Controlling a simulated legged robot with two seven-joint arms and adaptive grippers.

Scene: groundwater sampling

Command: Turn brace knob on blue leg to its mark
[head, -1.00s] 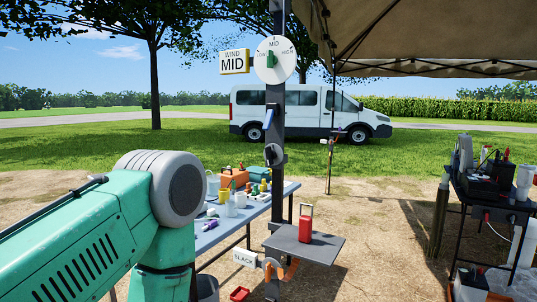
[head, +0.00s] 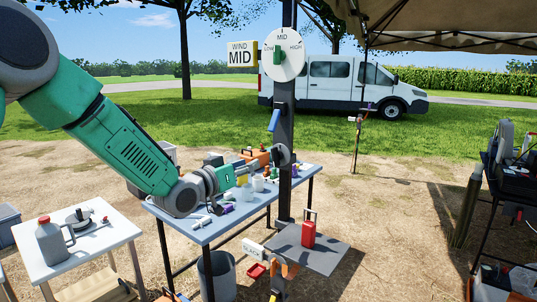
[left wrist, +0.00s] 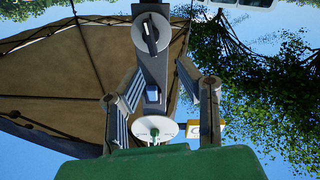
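A dark post (head: 285,110) carries a grey disc with a black knob (head: 280,155), which also shows in the left wrist view (left wrist: 151,34). A blue lever (head: 274,120) sits above the knob; it shows in the left wrist view too (left wrist: 152,94). My left gripper (head: 258,164) is just left of the knob in the head view. In the left wrist view its fingers (left wrist: 156,80) are spread, with nothing between them. The far canopy leg (head: 357,145) bears small fittings, too small to read. I cannot tell which leg is the blue one. My right gripper is out of view.
A white dial (head: 284,54) and a WIND MID sign (head: 241,54) are high on the post. A shelf (head: 310,257) with a red can (head: 308,231) is below. The blue table (head: 209,233) with several items lies under my left arm. A SLACK sign (head: 252,248) hangs low.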

